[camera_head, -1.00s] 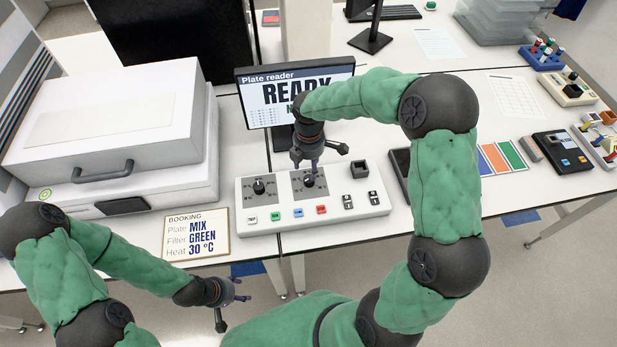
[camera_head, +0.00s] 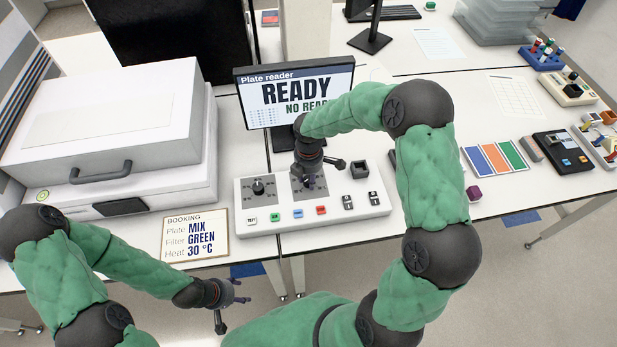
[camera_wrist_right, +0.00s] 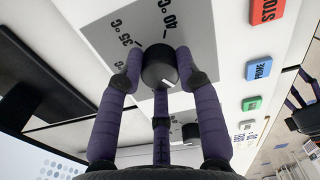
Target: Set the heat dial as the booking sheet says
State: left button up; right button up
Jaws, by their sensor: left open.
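The booking sheet (camera_head: 195,235) lies left of the control box and reads Plate MIX, Filter GREEN, Heat 30 °C. The control box (camera_head: 235,215) carries two dials. My right gripper (camera_head: 310,183) is down at the right-hand dial and mostly hides it in the head view. In the right wrist view, this black dial (camera_wrist_right: 160,66) sits between the fingertips of my right gripper (camera_wrist_right: 159,68), with marks 35 °C and 40 °C beside it. Its white pointer faces the lower right there. Whether the fingers press on it is unclear. My left gripper (camera_head: 232,292) is open and empty, low in front of the bench.
The plate reader screen (camera_head: 300,92) shows READY, its second line partly covered by my arm. The left dial (camera_head: 258,187), coloured buttons (camera_head: 298,213) and switches (camera_head: 348,201) are close by. A large white instrument (camera_head: 110,130) stands at left.

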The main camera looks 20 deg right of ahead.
jog(key=shift+c, duration=0.8)
jog(key=shift+m, duration=0.3)
jog(key=m+b, duration=0.2)
jog(key=m, duration=0.3)
jog(key=shift+f, duration=0.1)
jog(key=m+b, duration=0.2)
jog(key=m, duration=0.4)
jog(key=m+b, duration=0.2)
jog(key=m, duration=0.4)
jog(key=shift+m, duration=0.4)
jog(key=m+b, duration=0.2)
jog(key=m, duration=0.3)
jog(key=shift+m, duration=0.3)
